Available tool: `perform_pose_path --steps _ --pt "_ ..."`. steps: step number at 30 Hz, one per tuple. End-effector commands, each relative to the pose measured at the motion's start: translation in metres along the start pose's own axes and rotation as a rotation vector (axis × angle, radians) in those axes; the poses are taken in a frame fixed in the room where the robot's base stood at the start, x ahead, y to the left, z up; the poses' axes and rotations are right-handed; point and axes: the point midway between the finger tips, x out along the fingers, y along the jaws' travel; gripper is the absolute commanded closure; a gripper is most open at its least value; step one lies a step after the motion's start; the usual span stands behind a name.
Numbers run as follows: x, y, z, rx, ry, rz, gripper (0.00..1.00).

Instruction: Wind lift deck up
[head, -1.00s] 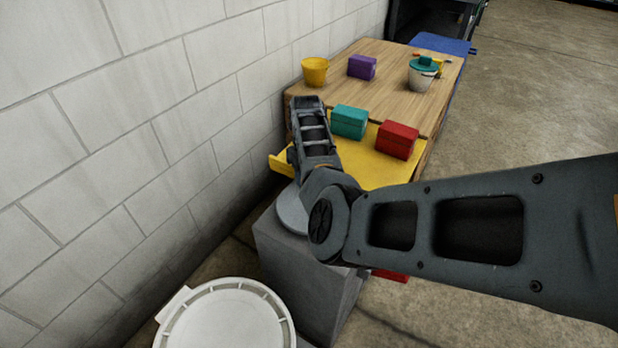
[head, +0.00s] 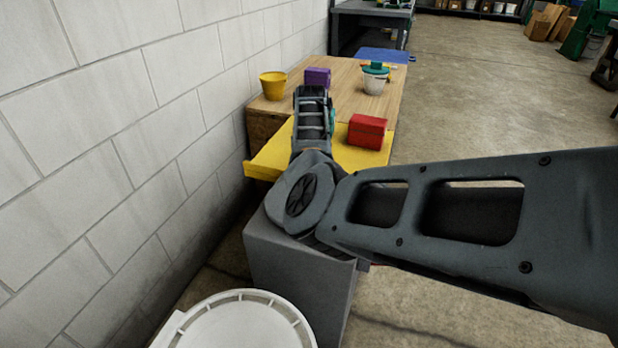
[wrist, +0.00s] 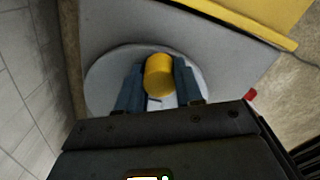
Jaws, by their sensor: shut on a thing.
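The yellow lift deck (head: 268,160) lies at the near end of the wooden table, with a red box (head: 367,131) on it. A teal box (head: 332,116) is almost wholly hidden behind my arm. In the wrist view, my gripper (wrist: 159,84) is shut on a yellow knob (wrist: 158,76), with one finger on each side. The knob stands over a pale round disc (wrist: 103,82) on a grey pedestal (head: 300,270). A corner of the deck also shows in the wrist view (wrist: 258,14). In the head view, my arm hides the gripper, knob and disc.
On the wooden table (head: 345,95) stand a yellow bucket (head: 272,86), a purple box (head: 317,77) and a white pail with a teal lid (head: 374,84). A block wall runs along the left. A white round lid (head: 240,325) is at the front. The floor right is open.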

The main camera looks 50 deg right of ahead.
Motion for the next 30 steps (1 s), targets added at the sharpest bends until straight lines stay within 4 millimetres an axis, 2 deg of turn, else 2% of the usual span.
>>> perform_pose_path --steps 17,18,25,30 --pt "0.0005 -0.0035 -0.0014 0.03 0.003 -0.003 1.0" --pt "0.0005 -0.0036 -0.0014 0.031 0.003 -0.003 0.61" --pt "0.0002 -0.0027 -0.001 0.029 0.001 -0.002 0.39" --pt "0.0001 -0.0022 -0.0008 0.028 0.001 -0.001 0.39"
